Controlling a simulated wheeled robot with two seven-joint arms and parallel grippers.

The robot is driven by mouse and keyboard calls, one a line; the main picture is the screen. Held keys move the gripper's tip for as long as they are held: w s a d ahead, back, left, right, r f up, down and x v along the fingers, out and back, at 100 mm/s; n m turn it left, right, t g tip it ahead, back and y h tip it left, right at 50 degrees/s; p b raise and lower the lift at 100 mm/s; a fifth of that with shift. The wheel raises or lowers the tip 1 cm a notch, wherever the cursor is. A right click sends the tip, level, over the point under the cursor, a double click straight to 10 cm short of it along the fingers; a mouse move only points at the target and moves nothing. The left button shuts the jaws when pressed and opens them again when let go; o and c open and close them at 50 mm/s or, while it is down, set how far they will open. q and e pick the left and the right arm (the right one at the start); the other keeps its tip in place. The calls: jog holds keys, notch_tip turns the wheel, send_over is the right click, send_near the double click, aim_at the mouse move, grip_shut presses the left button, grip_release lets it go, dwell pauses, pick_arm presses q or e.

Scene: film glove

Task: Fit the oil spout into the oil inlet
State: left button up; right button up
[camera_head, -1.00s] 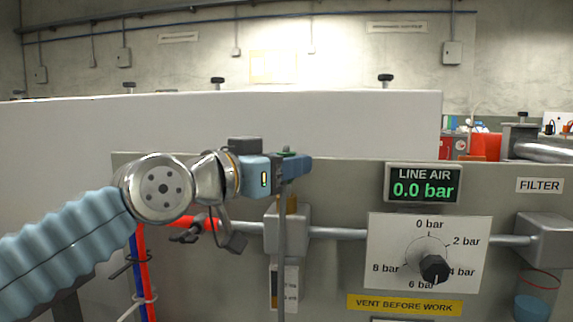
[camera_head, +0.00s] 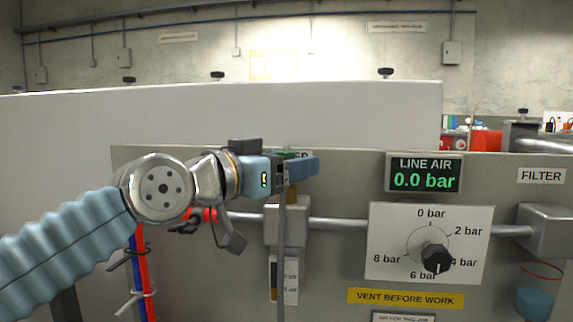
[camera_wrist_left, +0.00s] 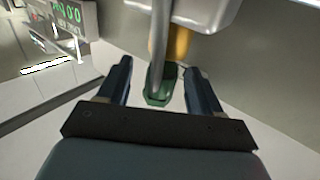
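My left gripper (camera_head: 302,168) is at the top of a grey block (camera_head: 287,222) on the panel. In the left wrist view its two fingers (camera_wrist_left: 160,85) stand apart, with a green piece (camera_wrist_left: 160,88) between them and gaps on both sides. The green piece shows only slightly in the head view (camera_head: 289,155). A yellow stem (camera_head: 291,196) rises from the block, and a grey tube (camera_head: 281,250) hangs in front of it from the green piece. I cannot tell for sure which part is the oil spout or the oil inlet. My right gripper is not in view.
A horizontal pipe (camera_head: 340,223) runs along the panel. A line air display (camera_head: 424,172) reads 0.0 bar above a pressure knob (camera_head: 435,257). A filter block (camera_head: 545,230) stands at right. Red and blue hoses (camera_head: 143,270) hang below my left arm.

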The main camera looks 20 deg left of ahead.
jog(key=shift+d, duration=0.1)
pick_arm(q)
jog(key=b+v, duration=0.1)
jog(key=v, duration=1.3)
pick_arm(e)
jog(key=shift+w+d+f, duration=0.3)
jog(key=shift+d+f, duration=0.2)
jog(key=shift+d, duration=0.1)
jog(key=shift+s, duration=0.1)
